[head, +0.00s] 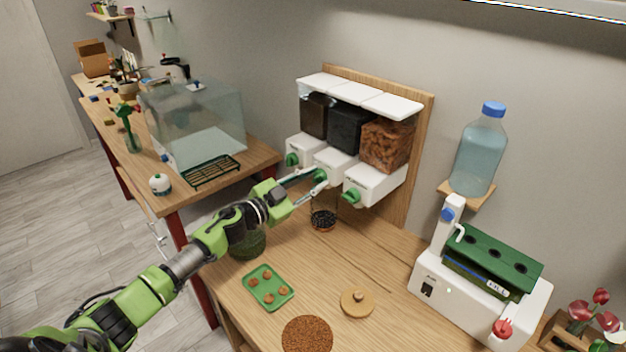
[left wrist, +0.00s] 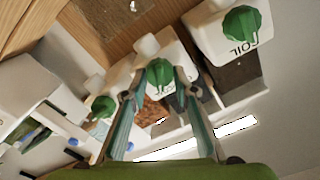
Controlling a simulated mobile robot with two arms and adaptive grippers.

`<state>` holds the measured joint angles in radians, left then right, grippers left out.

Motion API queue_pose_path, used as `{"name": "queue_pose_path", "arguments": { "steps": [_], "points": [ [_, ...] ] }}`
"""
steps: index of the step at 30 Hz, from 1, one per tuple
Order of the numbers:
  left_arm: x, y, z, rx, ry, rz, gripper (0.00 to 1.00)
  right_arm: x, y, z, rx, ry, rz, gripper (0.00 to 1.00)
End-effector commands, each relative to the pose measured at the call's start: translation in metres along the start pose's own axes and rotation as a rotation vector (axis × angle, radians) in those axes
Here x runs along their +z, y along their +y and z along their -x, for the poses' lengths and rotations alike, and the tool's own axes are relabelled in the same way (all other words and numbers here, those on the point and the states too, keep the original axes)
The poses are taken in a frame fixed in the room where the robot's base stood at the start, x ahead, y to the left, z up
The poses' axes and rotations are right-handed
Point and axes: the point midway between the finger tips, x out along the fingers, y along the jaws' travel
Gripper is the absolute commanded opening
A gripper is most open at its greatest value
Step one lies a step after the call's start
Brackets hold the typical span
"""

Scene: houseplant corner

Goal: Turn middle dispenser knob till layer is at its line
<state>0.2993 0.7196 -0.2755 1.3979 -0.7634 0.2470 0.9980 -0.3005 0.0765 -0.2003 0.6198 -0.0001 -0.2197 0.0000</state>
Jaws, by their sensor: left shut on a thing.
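The middle dispenser (head: 330,164) is a white unit with a clear bin of black material above it, between two like units on a wooden wall board. My left gripper (head: 314,182) is at its front, shut on the green middle knob (head: 321,175). In the left wrist view the middle knob (left wrist: 159,74) sits between the two fingertips. Below the spout stands a small clear vessel (head: 323,220) with dark grains on top and an orange-brown band below. Its line is too small to make out. My right gripper is not in view.
The left knob (head: 292,159) and right knob (head: 351,196) sit close on both sides. On the bench are a green tray (head: 251,297) with small brown pieces, a cork lid (head: 357,302), a brown granule dish (head: 307,337) and a white-green machine (head: 480,283).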

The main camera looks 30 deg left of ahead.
Motion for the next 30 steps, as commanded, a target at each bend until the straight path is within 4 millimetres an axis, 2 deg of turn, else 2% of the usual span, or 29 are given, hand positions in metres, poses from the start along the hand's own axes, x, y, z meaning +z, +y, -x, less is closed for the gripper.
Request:
{"name": "queue_pose_path", "arguments": {
  "steps": [21,30],
  "points": [
    [0.002,0.004,0.0,0.001,0.002,-0.678,0.05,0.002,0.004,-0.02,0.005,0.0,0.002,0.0],
    [0.003,0.004,0.0,0.001,0.001,-0.903,0.05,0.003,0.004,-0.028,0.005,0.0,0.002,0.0]
  ]
}}
